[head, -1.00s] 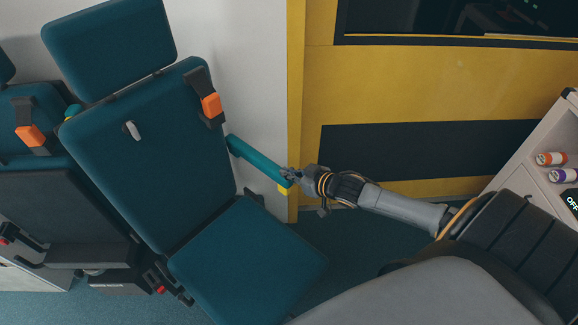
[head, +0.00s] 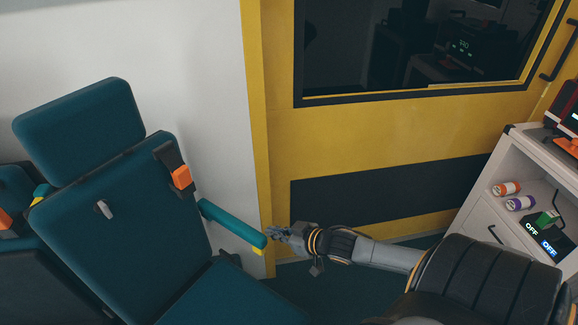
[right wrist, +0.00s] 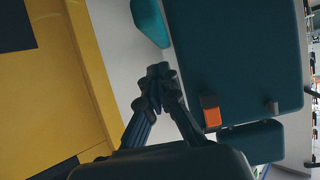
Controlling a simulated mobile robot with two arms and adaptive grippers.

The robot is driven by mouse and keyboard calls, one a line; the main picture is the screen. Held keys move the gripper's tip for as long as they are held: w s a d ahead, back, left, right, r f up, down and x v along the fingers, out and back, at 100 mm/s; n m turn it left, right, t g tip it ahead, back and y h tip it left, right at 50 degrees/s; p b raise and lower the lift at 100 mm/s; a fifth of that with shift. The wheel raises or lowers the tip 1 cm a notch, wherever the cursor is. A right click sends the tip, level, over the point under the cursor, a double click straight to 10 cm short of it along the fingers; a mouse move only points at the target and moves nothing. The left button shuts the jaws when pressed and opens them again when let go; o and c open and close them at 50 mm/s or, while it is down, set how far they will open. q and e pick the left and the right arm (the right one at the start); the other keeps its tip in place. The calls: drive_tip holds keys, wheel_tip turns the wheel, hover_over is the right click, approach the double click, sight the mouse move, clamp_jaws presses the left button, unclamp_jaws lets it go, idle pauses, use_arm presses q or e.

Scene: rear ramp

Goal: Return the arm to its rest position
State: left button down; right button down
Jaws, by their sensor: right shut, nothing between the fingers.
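My right arm reaches in from the lower right of the head view. Its gripper (head: 276,233) is shut and empty, at the free end of the seat's teal armrest (head: 232,222). A small gap seems to lie between fingertips and armrest, but I cannot tell for sure. In the right wrist view the shut fingers (right wrist: 158,75) meet at the tips, with the teal armrest (right wrist: 150,22) beyond them. My left gripper is not in view.
A teal seat (head: 120,220) with an orange buckle (head: 181,177) stands at left. A yellow door (head: 370,130) with a window is behind. A white shelf unit (head: 480,195) with bottles (head: 506,188) and a device marked OFF (head: 540,238) is at right.

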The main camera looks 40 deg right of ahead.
drive_tip(key=shift+f+v, duration=0.2)
drive_tip(key=shift+v, duration=1)
drive_tip(key=shift+f+v, duration=0.2)
drive_tip(key=shift+v, duration=0.95)
drive_tip(key=shift+s+d, duration=0.1)
drive_tip(key=shift+s, duration=0.05)
